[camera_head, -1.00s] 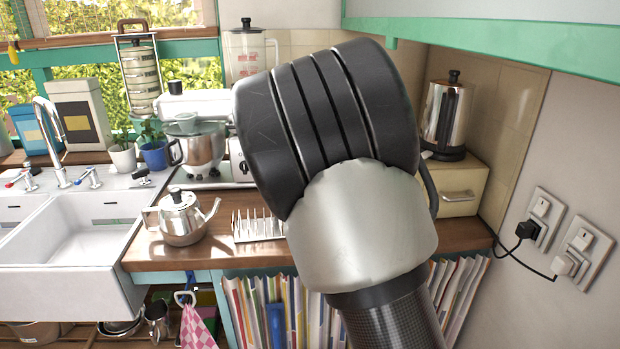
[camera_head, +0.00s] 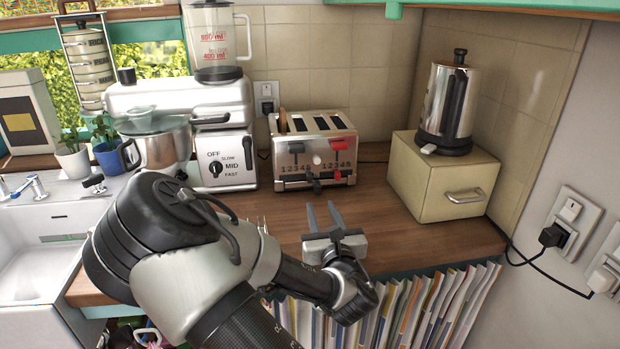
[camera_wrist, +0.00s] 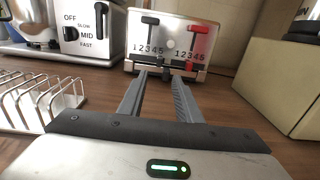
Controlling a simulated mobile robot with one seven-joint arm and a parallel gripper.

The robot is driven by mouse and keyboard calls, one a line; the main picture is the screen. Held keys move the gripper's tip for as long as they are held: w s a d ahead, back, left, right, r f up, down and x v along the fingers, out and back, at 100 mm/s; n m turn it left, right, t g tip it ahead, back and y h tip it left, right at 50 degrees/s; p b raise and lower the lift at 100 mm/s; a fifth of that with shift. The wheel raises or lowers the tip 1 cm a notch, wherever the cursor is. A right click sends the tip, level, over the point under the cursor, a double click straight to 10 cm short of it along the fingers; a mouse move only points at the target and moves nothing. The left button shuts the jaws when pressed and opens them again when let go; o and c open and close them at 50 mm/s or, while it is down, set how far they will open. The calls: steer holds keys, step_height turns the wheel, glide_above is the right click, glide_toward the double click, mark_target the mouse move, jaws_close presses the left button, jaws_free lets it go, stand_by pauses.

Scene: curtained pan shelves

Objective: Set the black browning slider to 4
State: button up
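A silver toaster (camera_head: 312,150) stands against the tiled wall; its front fills the top middle of the wrist view (camera_wrist: 168,45). It has a black lever (camera_head: 296,148) on the left and a red lever (camera_head: 338,144) on the right, each above a 1–5 number scale. A low black slider knob (camera_head: 317,185) sits near the right end of the left scale, around 5; its exact setting is hard to read. It also shows in the wrist view (camera_wrist: 165,73). My gripper (camera_head: 321,208) is open and empty, low over the counter, fingers pointing at the toaster front, apart from it.
A stand mixer (camera_head: 222,160) is left of the toaster. A cream bread box (camera_head: 440,185) with a metal kettle (camera_head: 447,105) on it stands to the right. A wire toast rack (camera_wrist: 40,100) is at the left in the wrist view. The counter (camera_head: 375,225) before the toaster is clear.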

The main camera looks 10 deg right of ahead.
mark_target(310, 178)
steer(key=w, duration=1.5)
steer(key=shift+w, duration=0.25)
jaws_close()
